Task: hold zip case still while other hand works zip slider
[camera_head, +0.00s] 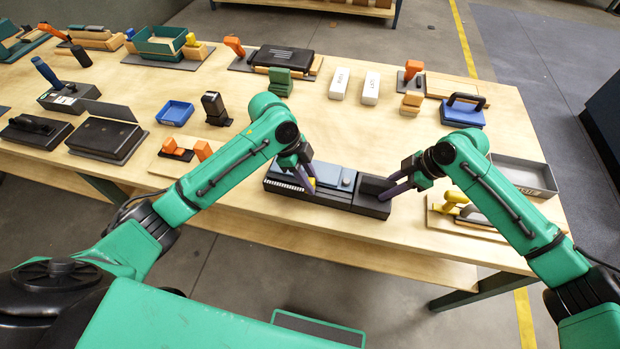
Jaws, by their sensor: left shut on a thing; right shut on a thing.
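The zip case (338,197) is a long dark box near the front edge of the table. It has a blue-grey panel on top, a pale toothed strip along its left part and a raised black block at its right end. My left gripper (308,184) is over the left part of the case, shut at a small yellow piece (313,181) that looks like the zip slider; its fingers partly hide this piece. My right gripper (388,191) is shut on the black block at the right end of the case. The case lies flat on the table.
A small orange-and-black piece on a board (186,150) lies left of the case. A board with yellow-handled tools (455,208) and a grey tray (525,174) are to the right. White blocks (339,83) stand behind. The table between is clear.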

